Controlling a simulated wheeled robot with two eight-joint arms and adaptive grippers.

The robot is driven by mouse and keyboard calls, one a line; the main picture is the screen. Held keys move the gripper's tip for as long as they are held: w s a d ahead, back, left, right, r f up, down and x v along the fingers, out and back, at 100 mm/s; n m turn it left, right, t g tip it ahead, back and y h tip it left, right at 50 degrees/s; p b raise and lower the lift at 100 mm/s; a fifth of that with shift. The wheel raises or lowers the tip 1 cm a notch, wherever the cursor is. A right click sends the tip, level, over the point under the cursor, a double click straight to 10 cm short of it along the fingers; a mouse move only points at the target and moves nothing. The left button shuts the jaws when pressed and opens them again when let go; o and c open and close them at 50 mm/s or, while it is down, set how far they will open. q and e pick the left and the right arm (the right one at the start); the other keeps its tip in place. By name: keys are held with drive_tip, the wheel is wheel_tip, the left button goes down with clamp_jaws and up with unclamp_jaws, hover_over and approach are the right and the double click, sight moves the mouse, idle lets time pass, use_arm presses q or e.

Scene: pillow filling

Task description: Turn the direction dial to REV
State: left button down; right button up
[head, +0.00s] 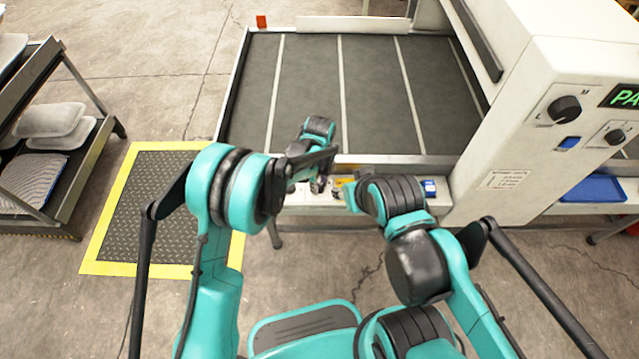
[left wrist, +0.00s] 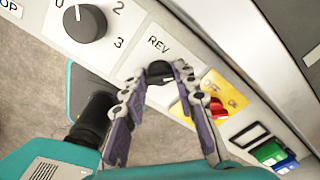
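The direction dial (left wrist: 159,70) is a small black knob on the white control panel, below the printed label REV in the left wrist view. Its pointer mark cannot be made out, and its lower part is partly covered by my gripper. My left gripper (left wrist: 157,78) is at the dial, with one fingertip on each side of it; whether both fingers press on it is unclear. In the head view my left gripper (head: 318,184) is at the front panel of the conveyor table, and the dial is hidden there. My right gripper does not show; only its arm does.
Close to the dial are a numbered black knob (left wrist: 85,22), a yellow plate with red switch parts (left wrist: 218,107), and green (left wrist: 270,153) and blue (left wrist: 285,165) buttons. A white machine (head: 535,130) stands right of the dark conveyor (head: 310,90). A tray rack (head: 70,180) stands left.

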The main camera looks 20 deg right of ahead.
use_arm(q)
drive_tip(key=shift+n, duration=0.3)
drive_tip(key=n, duration=0.3)
drive_tip(key=shift+n, duration=0.3)
drive_tip(key=n, duration=0.3)
drive_tip(key=shift+n+b, duration=0.3)
drive_tip(key=n, duration=0.4)
drive_tip(key=shift+n, duration=2)
drive_tip(key=c, duration=1.2)
unclamp_jaws()
drive_tip(key=shift+o, duration=0.2)
